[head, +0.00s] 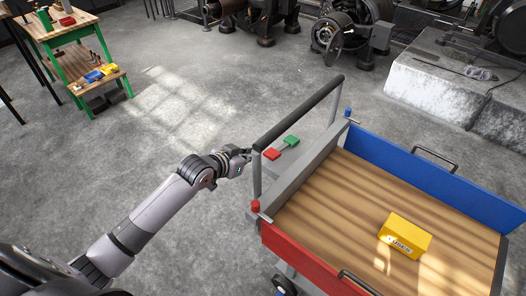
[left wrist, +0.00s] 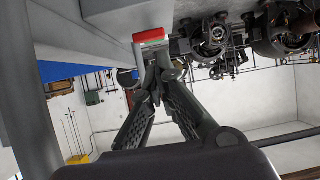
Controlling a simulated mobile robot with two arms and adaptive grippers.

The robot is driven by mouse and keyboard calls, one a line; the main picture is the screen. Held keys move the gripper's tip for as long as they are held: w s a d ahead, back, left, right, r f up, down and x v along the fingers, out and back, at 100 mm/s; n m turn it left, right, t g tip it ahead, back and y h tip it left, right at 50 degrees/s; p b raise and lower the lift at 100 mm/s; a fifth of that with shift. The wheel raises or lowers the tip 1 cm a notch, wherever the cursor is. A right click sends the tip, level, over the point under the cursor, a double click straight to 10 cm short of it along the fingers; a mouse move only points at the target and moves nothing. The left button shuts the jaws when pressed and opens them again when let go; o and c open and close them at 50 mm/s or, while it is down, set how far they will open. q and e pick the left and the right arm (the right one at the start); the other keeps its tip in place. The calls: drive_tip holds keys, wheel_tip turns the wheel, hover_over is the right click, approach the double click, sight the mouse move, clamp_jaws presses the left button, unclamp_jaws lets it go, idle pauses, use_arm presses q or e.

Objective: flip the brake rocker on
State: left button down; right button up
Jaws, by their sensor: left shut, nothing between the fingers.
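A red rocker pad (head: 272,154) and a green rocker pad (head: 291,141) sit on the grey ledge at the handle end of a trolley. I cannot tell which one is the brake rocker, nor how it is set. A red pad edge with a green strip (left wrist: 151,36) shows in the left wrist view, just beyond my fingertips. My left gripper (head: 245,154) is shut and empty, left of the red pad by the near handle post. In the left wrist view its fingers (left wrist: 152,68) meet close under the pad; I cannot tell if they touch it. My right gripper is out of view.
The black handle bar (head: 300,112) rises over the ledge on grey posts. The trolley's wooden bed (head: 345,200) holds a yellow box (head: 404,236) between red and blue side walls. A green-legged bench (head: 75,45) stands far left. The floor left of the trolley is clear.

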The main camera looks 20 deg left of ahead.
use_arm(q)
drive_tip(key=shift+m+t+h, duration=0.3)
drive_tip(key=r, duration=0.2)
drive_tip(key=d+r, duration=0.1)
drive_tip(key=r, duration=0.2)
drive_tip(key=shift+s+d+r, duration=0.2)
drive_tip(key=shift+s+r, duration=0.1)
drive_tip(key=shift+w, duration=0.15)
hover_over(272, 155)
drive_tip(key=w, duration=0.1)
wheel_tip(272, 155, down, 5)
drive_tip(key=shift+d+r, duration=0.15)
drive_tip(key=shift+s+f, duration=0.2)
drive_tip(key=shift+f, duration=0.4)
drive_tip(key=shift+s+f, duration=0.15)
drive_tip(key=shift+f, duration=0.45)
drive_tip(key=shift+s+a+f, duration=0.15)
drive_tip(key=shift+a+f, duration=0.05)
drive_tip(key=shift+f, duration=0.4)
